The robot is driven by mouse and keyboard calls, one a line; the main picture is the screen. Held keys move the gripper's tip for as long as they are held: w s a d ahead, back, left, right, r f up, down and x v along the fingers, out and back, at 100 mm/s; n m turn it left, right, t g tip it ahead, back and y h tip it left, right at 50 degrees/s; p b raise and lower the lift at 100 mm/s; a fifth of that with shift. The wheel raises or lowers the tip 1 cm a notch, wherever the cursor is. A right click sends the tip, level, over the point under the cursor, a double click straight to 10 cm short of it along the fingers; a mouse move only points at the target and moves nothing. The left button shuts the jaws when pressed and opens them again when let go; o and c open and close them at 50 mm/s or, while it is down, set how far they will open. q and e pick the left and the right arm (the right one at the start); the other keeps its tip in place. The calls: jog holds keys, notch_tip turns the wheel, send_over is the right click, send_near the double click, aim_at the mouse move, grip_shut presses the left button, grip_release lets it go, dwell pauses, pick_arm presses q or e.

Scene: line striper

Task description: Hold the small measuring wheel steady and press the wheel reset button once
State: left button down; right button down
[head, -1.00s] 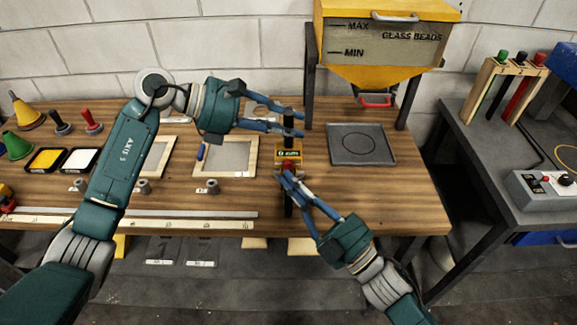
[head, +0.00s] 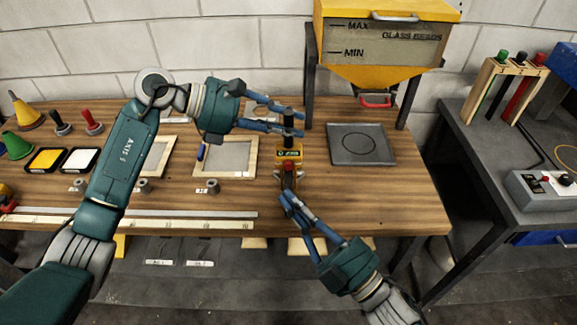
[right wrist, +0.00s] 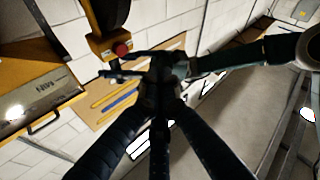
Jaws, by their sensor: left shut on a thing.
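The small measuring wheel (head: 289,155) stands near the front middle of the workbench, with a yellow counter body and a dark upright handle. My left gripper (head: 298,124) is shut on the handle, above the counter. The red reset button (head: 289,167) is on the front of the yellow body; it also shows in the right wrist view (right wrist: 121,49). My right gripper (head: 285,196) has its fingertips together, empty, just below and in front of the button, apart from it. Its dark fingers also fill the middle of the right wrist view (right wrist: 160,78). The wheel's lower part is partly hidden.
A grey tray (head: 375,158) with a ring mark lies right of the wheel, under the yellow glass-bead hopper (head: 385,45). A framed panel (head: 228,158) lies to the left. A side table (head: 500,165) with a control box (head: 545,192) stands at the right.

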pick_arm(q)
jog(key=c, duration=1.4)
grip_release()
jog(key=shift+o, duration=0.2)
jog(key=shift+a, duration=0.1)
